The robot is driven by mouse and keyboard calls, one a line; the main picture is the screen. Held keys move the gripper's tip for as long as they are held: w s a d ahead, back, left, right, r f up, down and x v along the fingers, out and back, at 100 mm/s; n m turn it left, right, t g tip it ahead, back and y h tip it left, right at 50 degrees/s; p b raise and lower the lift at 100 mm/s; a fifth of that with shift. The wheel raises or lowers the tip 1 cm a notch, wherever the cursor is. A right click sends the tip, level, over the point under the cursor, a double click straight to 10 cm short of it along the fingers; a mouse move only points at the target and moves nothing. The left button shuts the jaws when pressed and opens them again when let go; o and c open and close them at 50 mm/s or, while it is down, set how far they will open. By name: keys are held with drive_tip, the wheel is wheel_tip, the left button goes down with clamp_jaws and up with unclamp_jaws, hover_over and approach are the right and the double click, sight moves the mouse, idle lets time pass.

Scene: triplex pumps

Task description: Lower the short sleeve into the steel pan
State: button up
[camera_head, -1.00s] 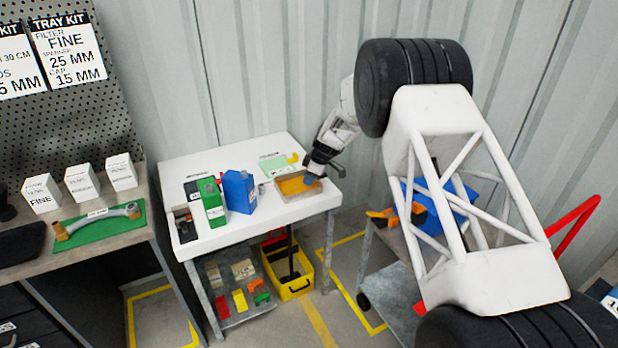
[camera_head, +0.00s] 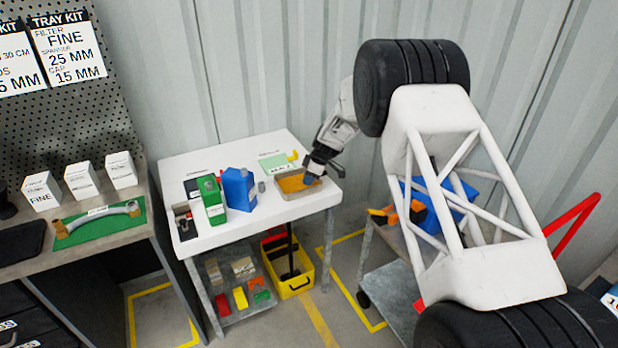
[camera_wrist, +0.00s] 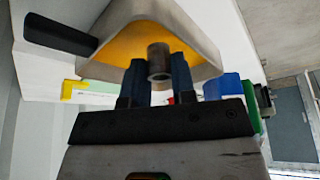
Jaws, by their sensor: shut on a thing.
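The steel pan (camera_head: 287,196) sits at the right end of the white table, with an orange-yellow inside. In the wrist view the pan (camera_wrist: 198,28) fills the upper middle, its dark handle (camera_wrist: 60,33) pointing left. My gripper (camera_head: 311,180) is over the right part of the pan. In the wrist view my gripper (camera_wrist: 157,75) is shut on the short sleeve (camera_wrist: 158,62), a small grey hollow cylinder between the two blue-black fingers. The sleeve appears against the orange inside; I cannot tell whether it touches the bottom. In the head view the sleeve is hidden.
A small grey cylinder (camera_head: 261,187) stands on the table left of the pan. Blue (camera_head: 238,190) and green (camera_head: 212,200) containers stand further left. A pale green card (camera_head: 277,164) lies behind the pan. A yellow bin (camera_head: 291,282) is under the table.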

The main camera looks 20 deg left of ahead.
drive_tip(key=shift+f, duration=0.7)
idle(0.6)
drive_tip(key=o, duration=1)
drive_tip(key=v, duration=0.7)
drive_tip(key=shift+r, duration=0.35)
drive_tip(key=shift+d+r, duration=0.1)
drive_tip(key=shift+d, duration=0.1)
